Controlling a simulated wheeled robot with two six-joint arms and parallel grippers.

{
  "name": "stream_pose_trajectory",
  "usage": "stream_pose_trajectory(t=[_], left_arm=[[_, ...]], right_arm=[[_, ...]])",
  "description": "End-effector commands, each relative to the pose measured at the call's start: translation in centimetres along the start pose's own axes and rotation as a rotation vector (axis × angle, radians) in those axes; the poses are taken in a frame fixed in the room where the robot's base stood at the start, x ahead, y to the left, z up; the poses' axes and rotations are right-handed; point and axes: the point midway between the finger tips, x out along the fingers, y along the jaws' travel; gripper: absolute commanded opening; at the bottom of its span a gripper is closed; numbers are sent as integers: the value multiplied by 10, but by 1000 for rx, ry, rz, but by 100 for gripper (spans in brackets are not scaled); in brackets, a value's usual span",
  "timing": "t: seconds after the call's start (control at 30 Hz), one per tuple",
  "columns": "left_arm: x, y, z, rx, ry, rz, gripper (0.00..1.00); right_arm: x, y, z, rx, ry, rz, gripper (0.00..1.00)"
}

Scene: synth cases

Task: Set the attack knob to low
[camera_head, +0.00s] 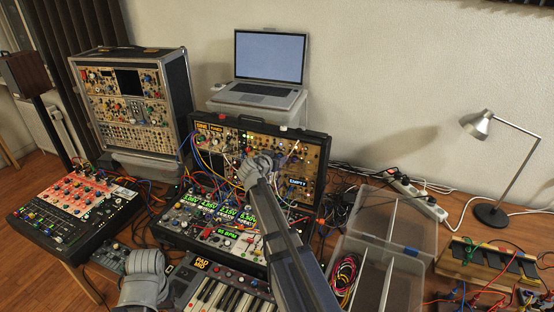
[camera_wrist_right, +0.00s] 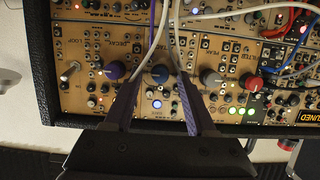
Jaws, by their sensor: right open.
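In the right wrist view, a panel carries several knobs with small, partly hidden labels. My right gripper (camera_wrist_right: 160,83) is open, with one finger on each side of this knob. I cannot tell whether the fingers touch it. My left gripper's fingers are not visible.
Patch cables (camera_wrist_right: 175,35) hang across the panel close to the fingers.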

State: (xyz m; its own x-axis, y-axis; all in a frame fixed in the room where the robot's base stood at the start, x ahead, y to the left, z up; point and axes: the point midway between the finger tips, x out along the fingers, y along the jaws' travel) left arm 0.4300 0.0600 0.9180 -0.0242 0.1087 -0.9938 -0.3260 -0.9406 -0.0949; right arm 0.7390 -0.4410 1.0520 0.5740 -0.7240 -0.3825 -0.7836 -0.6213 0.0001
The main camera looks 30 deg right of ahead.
Motion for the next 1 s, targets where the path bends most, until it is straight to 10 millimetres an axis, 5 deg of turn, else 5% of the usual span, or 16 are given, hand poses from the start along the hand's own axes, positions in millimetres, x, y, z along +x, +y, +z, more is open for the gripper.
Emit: stream_pose_trajectory(t=[0.5,1.0], left_arm=[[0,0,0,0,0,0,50],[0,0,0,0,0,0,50]], right_arm=[[0,0,0,0,0,0,0],[0,-1,0,-23,0,7,0]])
